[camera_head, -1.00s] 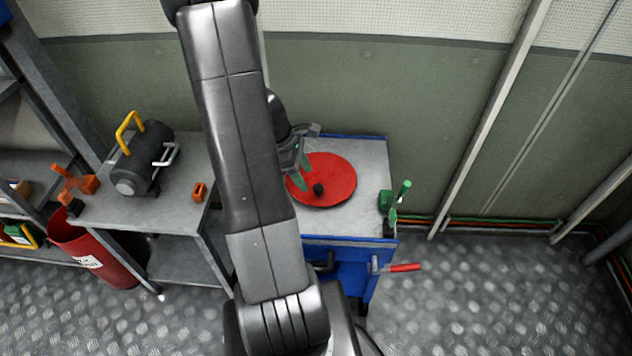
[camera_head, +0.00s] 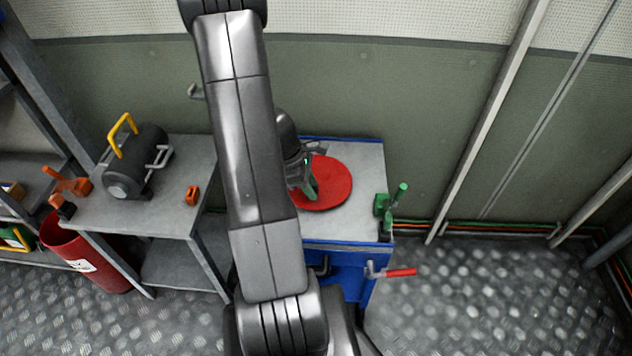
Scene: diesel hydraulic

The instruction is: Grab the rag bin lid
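The rag bin lid is a round red disc (camera_head: 335,180) lying on the grey top of a blue cart (camera_head: 365,208). Its small dark knob, near the disc's front middle, is now hidden behind my gripper. My gripper (camera_head: 309,184) is over the left part of the lid, with a greenish finger pointing down at the knob's place. My arm and the gripper's own body hide the lid's left edge and much of the fingers. I cannot tell whether the fingers are around the knob or apart from it. The red rag bin (camera_head: 85,258) stands open on the floor at left.
A grey bench (camera_head: 165,210) left of the cart holds a dark machine with a yellow handle (camera_head: 135,160) and an orange block (camera_head: 192,195). A green vise (camera_head: 383,206) and red-handled tool (camera_head: 395,272) are at the cart's right. Floor at right is clear.

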